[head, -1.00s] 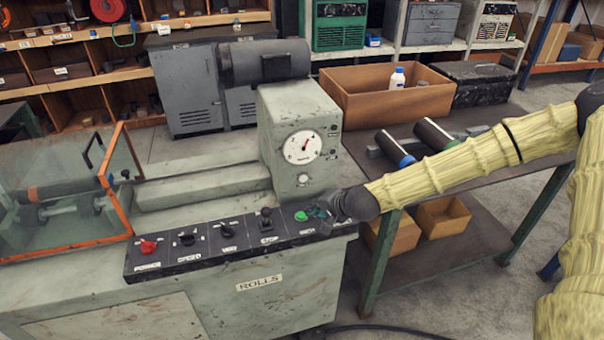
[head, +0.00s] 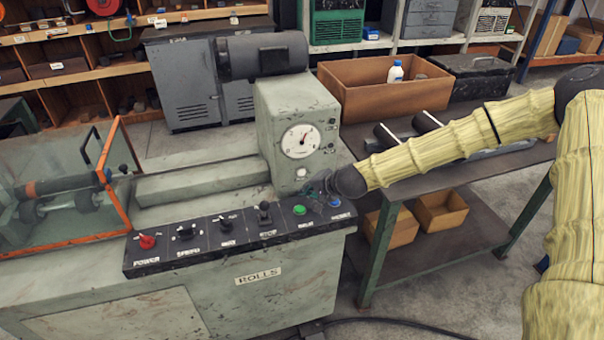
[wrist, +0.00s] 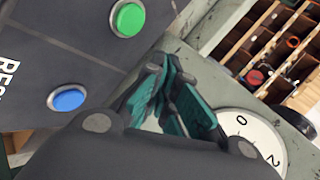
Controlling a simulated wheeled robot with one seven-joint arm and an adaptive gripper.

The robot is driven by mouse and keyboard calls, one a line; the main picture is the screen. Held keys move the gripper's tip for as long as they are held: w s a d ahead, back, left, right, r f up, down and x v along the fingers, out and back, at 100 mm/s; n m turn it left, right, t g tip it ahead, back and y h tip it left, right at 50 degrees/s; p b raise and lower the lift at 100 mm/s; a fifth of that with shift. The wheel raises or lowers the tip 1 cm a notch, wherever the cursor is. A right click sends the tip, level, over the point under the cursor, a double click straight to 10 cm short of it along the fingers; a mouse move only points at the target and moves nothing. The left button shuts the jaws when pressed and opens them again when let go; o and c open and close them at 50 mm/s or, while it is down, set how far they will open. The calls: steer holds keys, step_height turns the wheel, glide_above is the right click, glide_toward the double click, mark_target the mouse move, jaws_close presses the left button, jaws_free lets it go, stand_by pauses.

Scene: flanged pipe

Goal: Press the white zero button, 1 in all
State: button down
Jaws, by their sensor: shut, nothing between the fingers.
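The white zero button (head: 301,174) is on the front of the grey-green gauge housing, below the round dial (head: 300,141), in the head view. My gripper (head: 316,188) is just right of and below the button, above the control panel. Its teal fingers (wrist: 178,97) are shut and empty in the wrist view, pointing towards the housing. I cannot make out the white button there; the fingers may cover it. Part of the dial (wrist: 240,132) shows to their right. I cannot tell how far the fingertips are from the housing face.
The black control panel (head: 215,262) carries a green button (head: 299,210), a blue button (head: 334,201), a red knob (head: 146,242) and black switches. A dark table (head: 455,165) with a brown box (head: 350,108) and rollers stands right, below my arm.

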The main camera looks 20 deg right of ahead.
steer(key=shift+w+a, duration=0.1)
steer(key=shift+w, duration=1.75)
steer(key=shift+w, duration=0.85)
stand_by(1.1)
steer(key=shift+s, duration=0.85)
steer(key=shift+s+b, duration=0.35)
steer(key=shift+s, duration=2.15)
